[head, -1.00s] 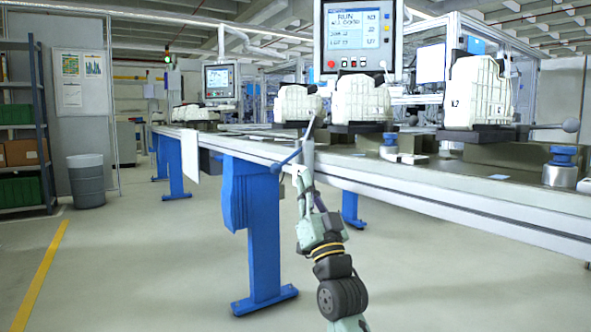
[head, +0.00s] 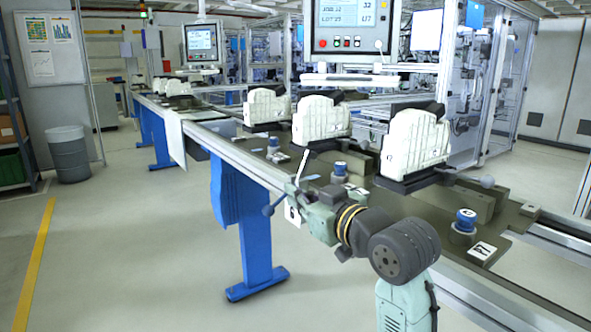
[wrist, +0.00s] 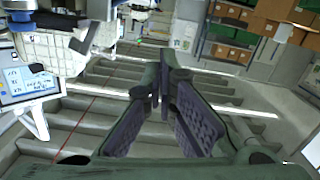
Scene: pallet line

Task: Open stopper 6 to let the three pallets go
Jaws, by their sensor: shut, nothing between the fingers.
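Three white cast housings stand on dark pallets in a row on the conveyor line: a left one (head: 265,106), a middle one (head: 322,118) and a right one (head: 414,142). Blue-capped stopper posts stand beside the track, one in the middle (head: 340,170) and one at right (head: 465,220). Small label plates lie by them; I cannot read their numbers surely. My gripper (head: 296,188) is at the conveyor's front rail, partly hidden by my wrist. A blue lever (head: 270,207) with a ball end shows beside it; contact cannot be told. In the wrist view my gripper (wrist: 163,85) is shut and empty.
The conveyor's front rail (head: 240,158) runs from back left to front right on blue legs (head: 255,240). A control panel (head: 352,25) hangs above the line. A grey barrel (head: 68,154) stands at left. The floor in front of the line is clear.

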